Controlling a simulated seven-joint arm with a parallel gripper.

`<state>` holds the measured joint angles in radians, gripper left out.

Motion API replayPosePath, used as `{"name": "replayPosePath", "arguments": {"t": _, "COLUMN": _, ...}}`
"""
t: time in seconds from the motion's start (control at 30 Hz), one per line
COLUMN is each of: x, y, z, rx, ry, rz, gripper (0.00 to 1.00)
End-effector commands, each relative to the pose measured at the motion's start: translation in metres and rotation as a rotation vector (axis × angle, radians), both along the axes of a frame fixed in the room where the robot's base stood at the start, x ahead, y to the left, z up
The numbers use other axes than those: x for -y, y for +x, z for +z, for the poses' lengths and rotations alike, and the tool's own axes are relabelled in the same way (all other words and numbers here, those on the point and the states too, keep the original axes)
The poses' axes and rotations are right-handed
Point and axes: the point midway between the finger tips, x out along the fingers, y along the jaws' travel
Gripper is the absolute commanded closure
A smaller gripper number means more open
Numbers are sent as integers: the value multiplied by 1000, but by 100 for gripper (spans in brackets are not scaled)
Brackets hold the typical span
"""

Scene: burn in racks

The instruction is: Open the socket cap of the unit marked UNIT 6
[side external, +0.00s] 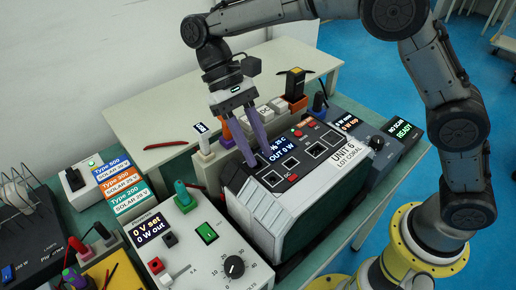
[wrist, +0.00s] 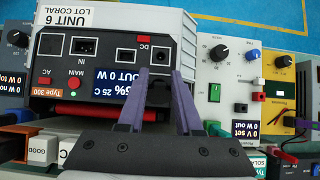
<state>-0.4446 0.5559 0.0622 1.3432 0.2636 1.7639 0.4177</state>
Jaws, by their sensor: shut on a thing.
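The unit marked UNIT 6 (side external: 345,158) is a pale case with a dark front panel, also in the wrist view (wrist: 70,18). Its panel has several sockets, a red DC tag (wrist: 144,40) and a lit display (wrist: 116,82). My gripper (side external: 259,155) reaches down to the panel beside the display. In the wrist view its purple fingers (wrist: 158,76) are shut on a dark rounded piece (wrist: 158,93), which looks like the socket cap. A white-framed round socket (wrist: 160,56) shows uncovered just beyond the fingertips. In the side view the fingers hide the piece.
A power supply (side external: 178,240) with a green plug stands left of the unit. Type 300 and other labelled boxes (side external: 122,180) are farther left.

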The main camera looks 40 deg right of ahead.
Motion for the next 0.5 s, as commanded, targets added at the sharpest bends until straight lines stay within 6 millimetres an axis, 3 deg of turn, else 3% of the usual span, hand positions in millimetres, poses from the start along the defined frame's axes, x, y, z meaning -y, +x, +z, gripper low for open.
{"name": "replayPosePath", "arguments": {"t": 0.2, "x": 0, "y": 8, "z": -1, "rx": -129, "ry": 0, "rz": -3, "gripper": 100}}
{"name": "replayPosePath", "arguments": {"t": 0.5, "x": 0, "y": 8, "z": 0, "rx": -150, "ry": 0, "rz": -1, "gripper": 100}}
